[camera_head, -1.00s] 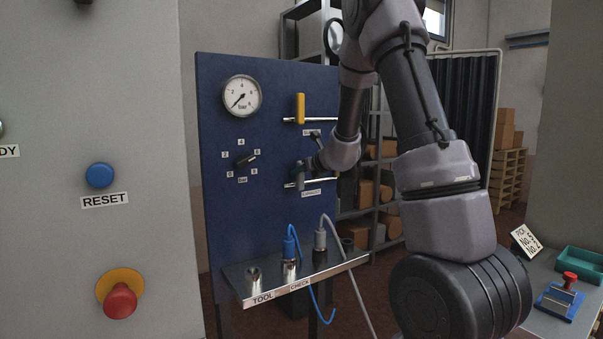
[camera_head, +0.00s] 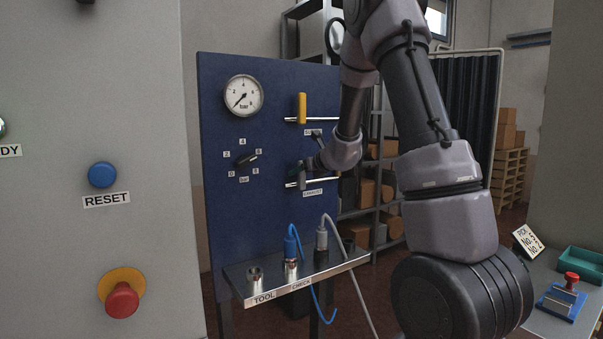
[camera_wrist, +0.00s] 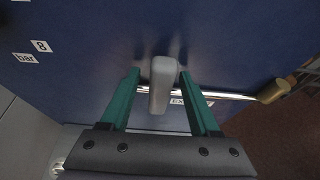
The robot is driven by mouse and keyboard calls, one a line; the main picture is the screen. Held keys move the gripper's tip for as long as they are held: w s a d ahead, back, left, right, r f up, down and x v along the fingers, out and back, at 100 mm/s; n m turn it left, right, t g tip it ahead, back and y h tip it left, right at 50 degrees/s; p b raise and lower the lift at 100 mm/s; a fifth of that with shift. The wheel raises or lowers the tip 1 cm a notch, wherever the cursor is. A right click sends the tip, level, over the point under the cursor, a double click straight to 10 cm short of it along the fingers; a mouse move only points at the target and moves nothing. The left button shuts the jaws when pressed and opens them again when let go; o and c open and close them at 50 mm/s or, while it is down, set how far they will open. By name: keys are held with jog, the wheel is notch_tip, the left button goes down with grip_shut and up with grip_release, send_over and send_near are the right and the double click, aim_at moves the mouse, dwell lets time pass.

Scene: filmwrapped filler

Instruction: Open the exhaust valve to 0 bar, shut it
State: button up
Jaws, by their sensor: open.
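The exhaust valve has a grey lever (camera_wrist: 162,88) that stands across its metal pipe (camera_wrist: 225,95), in the wrist view. My gripper (camera_wrist: 160,73) is open, with one green finger on each side of the lever and a gap visible at both. In the head view my gripper (camera_head: 303,176) is at the lower valve and hides most of the lever, above the EXHAUST label (camera_head: 313,192). The pressure gauge (camera_head: 243,96) has its needle pointing down and left, near the low end of the scale.
A yellow valve lever (camera_head: 302,108) stands upright on the upper pipe. A selector knob (camera_head: 247,160) is on the blue panel (camera_head: 270,75) to the left. Below, a metal shelf (camera_head: 335,267) holds blue and grey cable plugs. A grey cabinet with a RESET button (camera_head: 102,174) stands at left.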

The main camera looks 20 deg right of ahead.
jog(key=v, duration=1)
jog(key=shift+s, duration=0.25)
jog(key=shift+r, duration=0.1)
jog(key=s+a+r+n+g+y, duration=0.2)
jog(key=s+a+r+n, duration=0.25)
jog(key=s+n, duration=0.35)
jog(key=s+a+r+n+g+y, duration=0.25)
jog(key=s+a+n, duration=0.25)
jog(key=s+n, duration=0.35)
jog(key=s+d+n+h, duration=0.3)
jog(key=s+n, duration=0.2)
jog(key=s, duration=0.2)
jog(key=s+d+n+g+h, duration=0.1)
jog(key=s+d+n+h, duration=0.2)
jog(key=s+n, duration=0.3)
jog(key=shift+s+f, duration=0.2)
jog(key=shift+s, duration=0.2)
jog(key=shift+n+h, duration=0.25)
